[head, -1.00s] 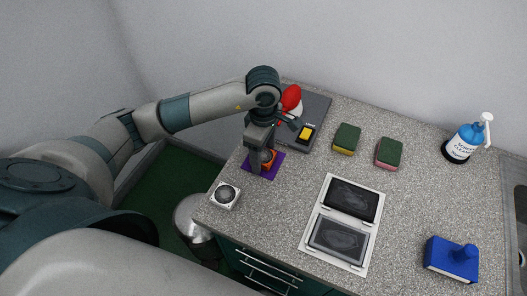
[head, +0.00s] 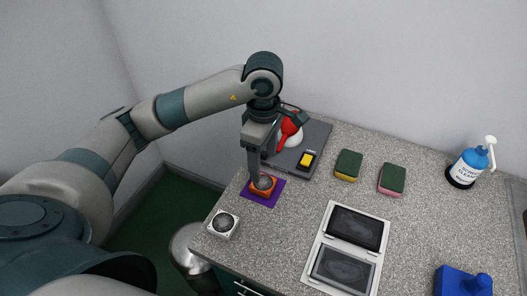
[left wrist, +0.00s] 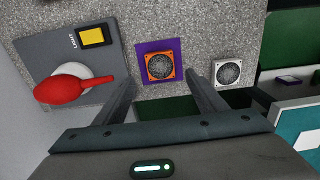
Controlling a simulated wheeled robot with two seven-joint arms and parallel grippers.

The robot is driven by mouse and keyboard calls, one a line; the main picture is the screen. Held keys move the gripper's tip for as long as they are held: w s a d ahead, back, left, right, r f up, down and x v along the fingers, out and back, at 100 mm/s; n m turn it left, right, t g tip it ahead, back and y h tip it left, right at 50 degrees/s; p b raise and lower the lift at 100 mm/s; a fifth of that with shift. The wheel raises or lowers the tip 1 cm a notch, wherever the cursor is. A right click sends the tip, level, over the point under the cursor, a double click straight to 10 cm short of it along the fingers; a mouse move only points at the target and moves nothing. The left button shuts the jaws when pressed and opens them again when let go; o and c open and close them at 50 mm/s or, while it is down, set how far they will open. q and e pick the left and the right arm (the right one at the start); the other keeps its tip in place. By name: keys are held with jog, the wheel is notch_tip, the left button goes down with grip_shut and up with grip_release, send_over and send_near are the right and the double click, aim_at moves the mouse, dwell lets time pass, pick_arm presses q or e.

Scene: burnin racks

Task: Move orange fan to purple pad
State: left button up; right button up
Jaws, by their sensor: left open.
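The orange fan (head: 263,184) lies flat on the purple pad (head: 276,196) near the left edge of the counter. In the left wrist view the orange fan (left wrist: 160,67) sits inside the outline of the purple pad (left wrist: 146,49), with purple showing around it. My left gripper (head: 256,172) is just above the fan in the head view. In the left wrist view its two fingers (left wrist: 160,88) are spread wide, with nothing between them and the fan beyond. My right gripper is in neither view.
A white-framed fan (head: 223,224) lies at the counter's near left corner. A grey board (head: 306,139) with a red-handled lever (head: 288,131) and yellow button stands behind the pad.

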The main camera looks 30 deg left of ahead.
pick_arm(q)
jog(key=shift+r, duration=1.85)
jog(key=shift+d, duration=0.1)
